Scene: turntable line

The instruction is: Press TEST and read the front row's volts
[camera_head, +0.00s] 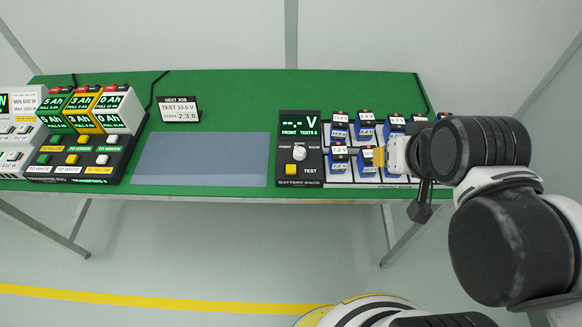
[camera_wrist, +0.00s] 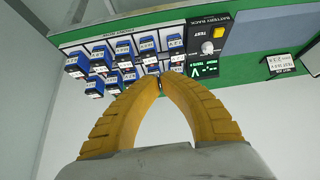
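The battery rack's black panel (camera_head: 300,183) has a green-lit display (camera_head: 300,124) reading "--.- V" and "FRONT TESTS 0". Below it are a pale FRONT/BACK knob (camera_head: 299,153) and the yellow TEST button (camera_head: 291,170). In the wrist view the TEST button (camera_wrist: 219,32) and knob (camera_wrist: 208,48) appear upside down, uncovered. Blue batteries with white labels stand in two rows, among them a front-row battery (camera_head: 339,160) and a back-row one (camera_head: 339,125). My gripper (camera_wrist: 159,79) has its yellow fingertips together, nothing seen between them. In the head view it (camera_head: 379,157) is over the rack, right of TEST; my arm hides the right-hand batteries.
A "NEXT JOB" card (camera_head: 178,109), reading "TEST 10.0 V", stands on the green table (camera_head: 230,100). A grey-blue mat (camera_head: 200,160) lies bare left of the panel. A black charger unit (camera_head: 75,172) with several battery packs and buttons is farther left.

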